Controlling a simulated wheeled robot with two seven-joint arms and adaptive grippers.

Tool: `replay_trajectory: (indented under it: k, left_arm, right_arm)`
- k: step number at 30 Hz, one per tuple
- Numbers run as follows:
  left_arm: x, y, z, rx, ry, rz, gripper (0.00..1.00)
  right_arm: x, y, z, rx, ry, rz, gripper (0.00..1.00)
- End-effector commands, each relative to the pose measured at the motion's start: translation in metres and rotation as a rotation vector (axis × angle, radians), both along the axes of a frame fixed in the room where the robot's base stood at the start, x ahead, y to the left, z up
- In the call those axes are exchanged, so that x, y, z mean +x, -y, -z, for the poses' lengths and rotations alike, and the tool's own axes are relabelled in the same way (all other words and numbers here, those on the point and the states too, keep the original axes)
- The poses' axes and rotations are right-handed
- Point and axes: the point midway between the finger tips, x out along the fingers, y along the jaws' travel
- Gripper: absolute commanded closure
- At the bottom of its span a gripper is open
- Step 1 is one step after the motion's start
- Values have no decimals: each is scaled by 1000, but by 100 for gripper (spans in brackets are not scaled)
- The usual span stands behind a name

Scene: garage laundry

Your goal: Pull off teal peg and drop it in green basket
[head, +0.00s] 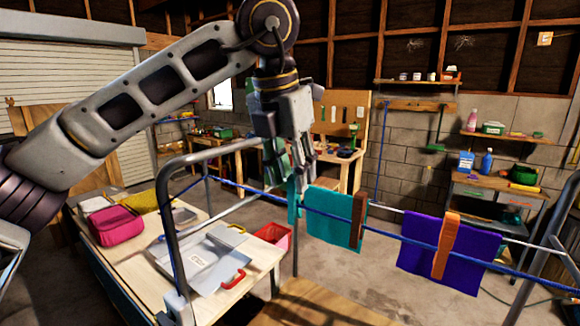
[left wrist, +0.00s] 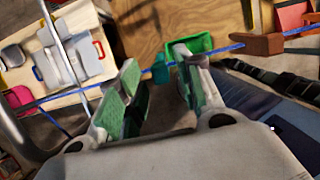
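The teal peg (head: 294,203) sits on the blue line at the left end of the hanging teal cloth (head: 328,226). It also shows in the left wrist view (left wrist: 160,69), between and beyond my fingertips. My left gripper (head: 289,180) points down just above the line and the peg. In the left wrist view its two fingers (left wrist: 155,65) are apart with nothing between them. The green basket (left wrist: 205,43) shows partly there behind the right finger; I cannot make it out in the head view. My right gripper is not in view.
A brown peg (head: 357,221) is on the teal cloth, and an orange peg (head: 446,245) on a purple cloth (head: 420,256). A metal rack post (head: 167,225) stands left of my gripper. A table (head: 140,259) holds bags and trays. A red bin (head: 273,235) is behind the line.

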Motion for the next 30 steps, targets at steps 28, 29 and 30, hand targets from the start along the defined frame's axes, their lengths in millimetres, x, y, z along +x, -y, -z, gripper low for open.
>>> replay_trajectory:
  k: [28, 29, 30]
  left_arm:
    - [5, 4, 22, 0, 0, 0, 84]
    - [5, 4, 22, 0, 0, 0, 87]
    - [5, 4, 22, 0, 0, 0, 93]
  right_arm:
    - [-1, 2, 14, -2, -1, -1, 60]
    - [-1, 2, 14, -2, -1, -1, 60]
    - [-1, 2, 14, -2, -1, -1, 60]
